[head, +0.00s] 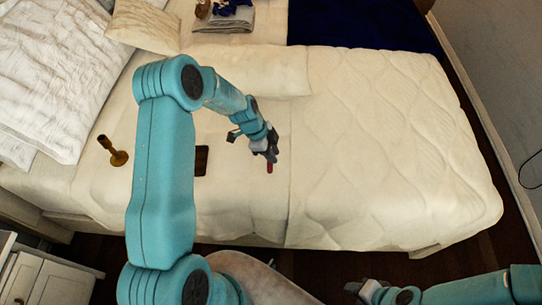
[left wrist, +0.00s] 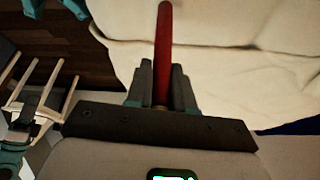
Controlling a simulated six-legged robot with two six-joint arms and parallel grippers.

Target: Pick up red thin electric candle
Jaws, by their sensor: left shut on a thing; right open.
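The red thin electric candle (left wrist: 163,50) shows in the left wrist view as a red rod standing up from between the fingers. In the head view its red end (head: 270,168) shows just below my left gripper (head: 266,150), over the white bed. My left gripper is shut on the candle; its fingers also show in the left wrist view (left wrist: 160,88). I cannot tell whether the candle touches the bed. My right gripper (head: 362,290) is at the bottom of the head view, in front of the bed, and is open and empty.
The white bed (head: 370,150) has free room to the right. A brass candlestick (head: 117,153) and a dark flat object (head: 201,160) are on its left part. Pillows (head: 55,65) lie at the left. Folded cloth (head: 225,18) lies at the back. A white cabinet (head: 45,280) stands at lower left.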

